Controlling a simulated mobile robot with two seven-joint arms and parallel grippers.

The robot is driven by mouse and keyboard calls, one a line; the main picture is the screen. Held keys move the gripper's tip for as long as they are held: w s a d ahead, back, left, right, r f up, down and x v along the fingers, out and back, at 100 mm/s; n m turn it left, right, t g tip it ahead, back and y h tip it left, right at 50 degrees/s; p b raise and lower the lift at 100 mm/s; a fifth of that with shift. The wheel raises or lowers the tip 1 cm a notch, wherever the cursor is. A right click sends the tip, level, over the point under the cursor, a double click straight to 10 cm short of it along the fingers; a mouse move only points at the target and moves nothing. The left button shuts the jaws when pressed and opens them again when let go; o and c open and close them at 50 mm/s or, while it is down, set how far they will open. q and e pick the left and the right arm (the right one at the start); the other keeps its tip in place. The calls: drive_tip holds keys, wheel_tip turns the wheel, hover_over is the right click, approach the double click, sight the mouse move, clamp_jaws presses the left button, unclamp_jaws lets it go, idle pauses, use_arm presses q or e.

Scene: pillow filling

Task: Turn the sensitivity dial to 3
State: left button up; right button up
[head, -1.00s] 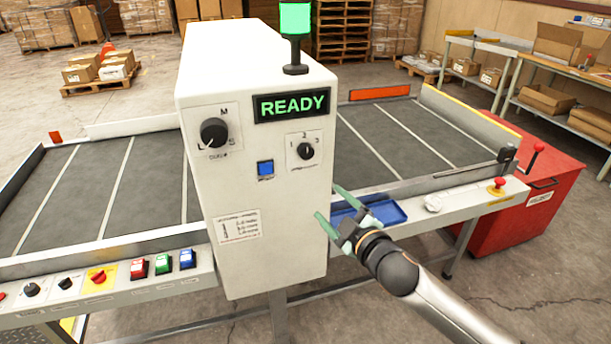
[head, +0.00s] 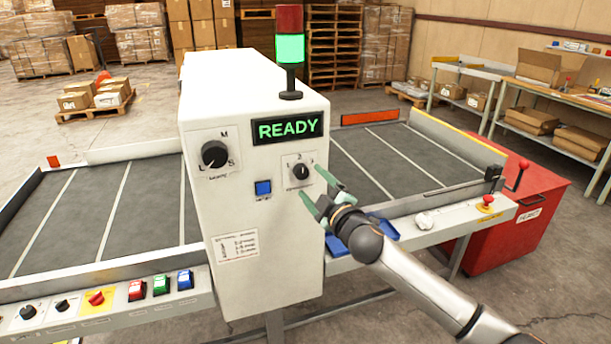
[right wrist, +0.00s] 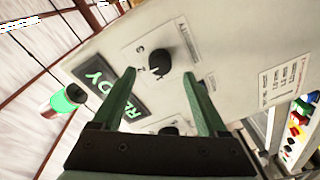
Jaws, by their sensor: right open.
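The sensitivity dial (head: 301,172) is a small black knob on a white plate on the machine's front, below the READY display (head: 287,128). Its white mark points about at 2. My right gripper (head: 314,184) is open, with green fingers just in front of and below right of the dial. In the right wrist view the dial (right wrist: 160,60) shows between and beyond the open fingertips (right wrist: 159,73), with no clear contact. My left gripper is not in view.
A larger black dial (head: 214,154) marked M and S sits to the left. A blue button (head: 263,188) is close below left of the sensitivity dial. A signal light (head: 290,48) stands on top. A blue tray (head: 382,229) lies behind my right arm.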

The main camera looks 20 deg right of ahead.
sight(303, 174)
drive_tip(key=shift+w+a, duration=0.2)
drive_tip(key=shift+w, duration=0.95)
drive_tip(key=shift+w+a, duration=0.15)
drive_tip(key=shift+w, duration=0.95)
drive_tip(key=shift+c, duration=0.4)
clamp_jaws()
